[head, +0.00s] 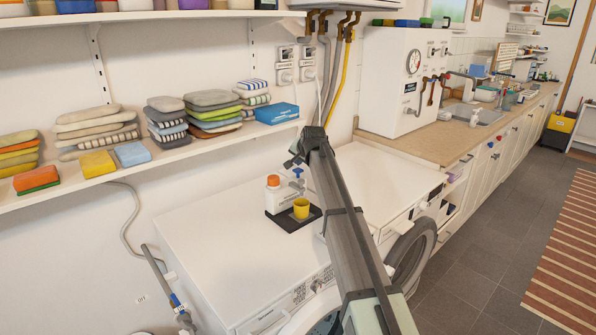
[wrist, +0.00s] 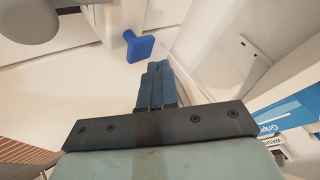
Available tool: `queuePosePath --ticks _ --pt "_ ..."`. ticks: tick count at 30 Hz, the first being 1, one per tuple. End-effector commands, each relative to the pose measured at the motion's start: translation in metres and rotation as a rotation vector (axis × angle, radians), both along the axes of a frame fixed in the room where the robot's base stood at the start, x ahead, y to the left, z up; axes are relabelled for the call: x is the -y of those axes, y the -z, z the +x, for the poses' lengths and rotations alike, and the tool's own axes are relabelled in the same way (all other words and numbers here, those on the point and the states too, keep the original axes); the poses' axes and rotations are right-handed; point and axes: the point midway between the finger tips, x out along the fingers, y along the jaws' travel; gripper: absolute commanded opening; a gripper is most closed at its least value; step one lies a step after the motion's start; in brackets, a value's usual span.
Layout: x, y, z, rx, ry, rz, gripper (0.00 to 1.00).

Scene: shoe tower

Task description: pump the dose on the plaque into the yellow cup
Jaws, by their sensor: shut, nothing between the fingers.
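The yellow cup (head: 301,209) stands upright on a small dark tray (head: 284,224) on the white machine top. A blue pump head (head: 298,171) shows just behind and above the cup, under the end of my arm; the pump's body is mostly hard to make out. In the wrist view the blue pump head (wrist: 140,46) is beyond and slightly left of my fingertips, apart from them. My gripper (wrist: 155,68) is shut and empty. I cannot make out a readable plaque or the cup's contents.
A white bottle with an orange cap (head: 273,183) stands on the tray left of the cup. The machine top (head: 205,245) is clear to the left. A shelf with folded towels (head: 100,130) is on the wall behind. A white boiler-like box (head: 390,80) stands on the wooden counter to the right.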

Motion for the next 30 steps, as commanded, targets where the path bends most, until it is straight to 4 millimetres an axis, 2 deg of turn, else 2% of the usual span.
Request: queuePosePath --ticks 5,21,30 --pt "0.0 -0.007 0.0 0.0 0.0 0.0 0.0" --pt "0.0 -0.048 0.0 0.001 0.0 0.0 0.0" --pt "0.0 -0.05 0.0 0.0 0.0 0.0 0.0"
